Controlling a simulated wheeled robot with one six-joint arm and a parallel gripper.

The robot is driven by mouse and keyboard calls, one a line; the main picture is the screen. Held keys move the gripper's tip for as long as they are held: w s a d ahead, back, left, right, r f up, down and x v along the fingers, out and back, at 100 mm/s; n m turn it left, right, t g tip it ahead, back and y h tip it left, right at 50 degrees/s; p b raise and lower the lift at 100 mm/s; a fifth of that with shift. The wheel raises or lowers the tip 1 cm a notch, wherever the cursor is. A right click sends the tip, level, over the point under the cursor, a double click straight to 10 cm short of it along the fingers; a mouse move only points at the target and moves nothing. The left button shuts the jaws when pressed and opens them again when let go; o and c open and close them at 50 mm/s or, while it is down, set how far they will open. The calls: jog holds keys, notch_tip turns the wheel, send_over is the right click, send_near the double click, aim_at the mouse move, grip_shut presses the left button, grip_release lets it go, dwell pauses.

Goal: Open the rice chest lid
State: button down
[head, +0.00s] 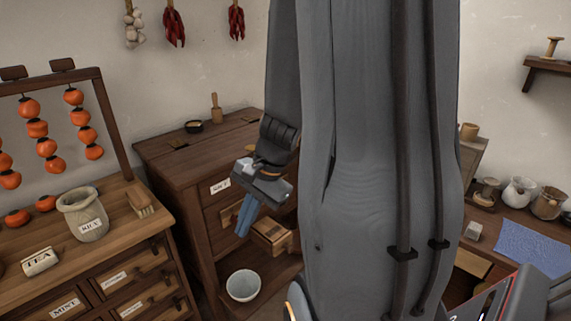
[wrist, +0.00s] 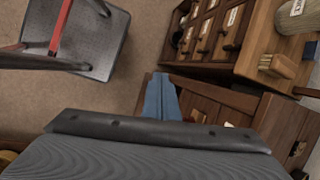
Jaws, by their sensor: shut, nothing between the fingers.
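A dark wooden chest (head: 175,160) stands at the middle left of the head view, with a flat top and a small label on its front that I cannot read for sure. I cannot tell whether it is the rice chest, and no lid stands open on it. My gripper (head: 245,215) hangs in front of this chest, pointing down, with its blue fingers together and empty. The fingers also show in the wrist view (wrist: 161,97), above the floor beside dark wooden furniture (wrist: 270,115). My arm hides much of the chest's right side.
A small wooden box or drawer (head: 272,236) juts out beside my gripper, above a white bowl (head: 243,285). A labelled jar (head: 83,214) and a brush (head: 141,203) stand on the left drawer cabinet (head: 110,265). A blue cloth (head: 530,248) lies at right. A stool (wrist: 85,30) stands on open floor.

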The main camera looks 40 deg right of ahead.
jog(key=w+d+r+m+t+h, duration=0.15)
jog(key=d+m+t, duration=0.35)
jog(key=d+m, duration=0.6)
jog(key=w+d+r+m+t+h, duration=0.1)
jog(key=d+r+m+t, duration=0.25)
jog(key=d+m, duration=0.8)
jog(key=w+d+f+n+p, duration=0.1)
jog(key=w+f+n+p, duration=0.2)
jog(key=w, duration=0.7)
jog(key=shift+w+d+f+n+p, duration=0.3)
jog(key=shift+f+n+p, duration=0.05)
jog(key=shift+n+p, duration=0.15)
jog(key=shift+t, duration=0.25)
jog(key=r, duration=0.3)
jog(key=shift+w+b, duration=0.3)
jog(key=shift+b, duration=0.1)
